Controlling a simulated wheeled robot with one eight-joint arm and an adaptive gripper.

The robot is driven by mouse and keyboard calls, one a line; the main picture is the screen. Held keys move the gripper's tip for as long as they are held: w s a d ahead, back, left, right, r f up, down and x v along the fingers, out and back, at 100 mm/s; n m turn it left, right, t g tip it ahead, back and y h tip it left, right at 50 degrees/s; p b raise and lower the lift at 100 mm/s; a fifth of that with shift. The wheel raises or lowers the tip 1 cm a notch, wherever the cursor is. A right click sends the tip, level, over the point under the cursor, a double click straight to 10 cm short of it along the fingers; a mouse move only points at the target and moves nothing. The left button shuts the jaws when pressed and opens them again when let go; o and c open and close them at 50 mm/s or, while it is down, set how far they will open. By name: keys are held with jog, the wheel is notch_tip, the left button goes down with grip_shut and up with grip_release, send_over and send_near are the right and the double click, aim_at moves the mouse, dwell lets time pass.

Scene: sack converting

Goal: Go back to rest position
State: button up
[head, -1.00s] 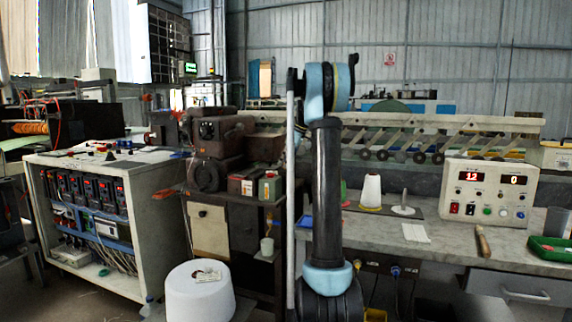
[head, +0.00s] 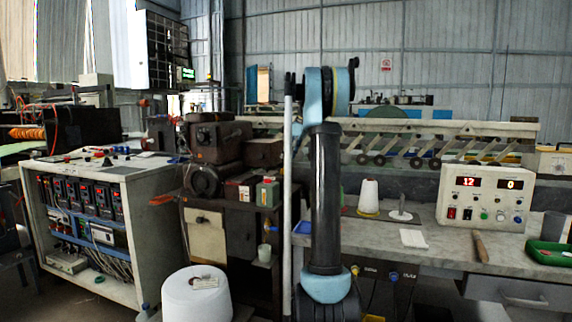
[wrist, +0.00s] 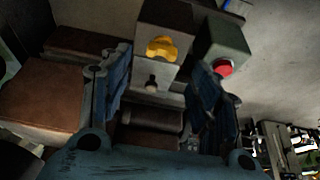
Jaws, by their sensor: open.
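In the wrist view my gripper (wrist: 160,100) is open, its two blue fingers spread apart with nothing held between them. Beyond the fingers are a box with a yellow knob (wrist: 162,48) and a green box with a red cap (wrist: 222,68); I cannot tell how far off they are. In the head view my arm (head: 325,200) stands upright in front of the workbench, its dark link topped by a blue joint. The gripper itself cannot be made out in the head view.
A grey workbench (head: 455,248) spans the right, with a control box (head: 486,195), a white thread cone (head: 369,196) and a green tray (head: 548,254). A large white spool (head: 197,297) stands at lower left, near an open electrical cabinet (head: 150,215).

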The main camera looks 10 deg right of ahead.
jog(key=shift+s+d+r, duration=0.1)
jog(key=shift+d+r, duration=0.05)
jog(key=shift+r, duration=0.25)
jog(key=s+a+f+m+h, duration=0.1)
jog(key=s+a+f+m, duration=0.15)
jog(key=s, duration=0.75)
jog(key=s+a+f+m, duration=0.2)
jog(key=s+f, duration=0.1)
jog(key=s, duration=0.7)
jog(key=s+a+f+m+h, duration=0.1)
jog(key=s+a+f+m, duration=0.15)
jog(key=s, duration=0.65)
jog(key=s+f+m+h, duration=0.1)
jog(key=s+f+m, duration=0.4)
jog(key=s+f, duration=1.7)
jog(key=shift+s+d+f+h, duration=0.3)
jog(key=shift+s+d+h, duration=0.1)
jog(key=shift+s, duration=0.8)
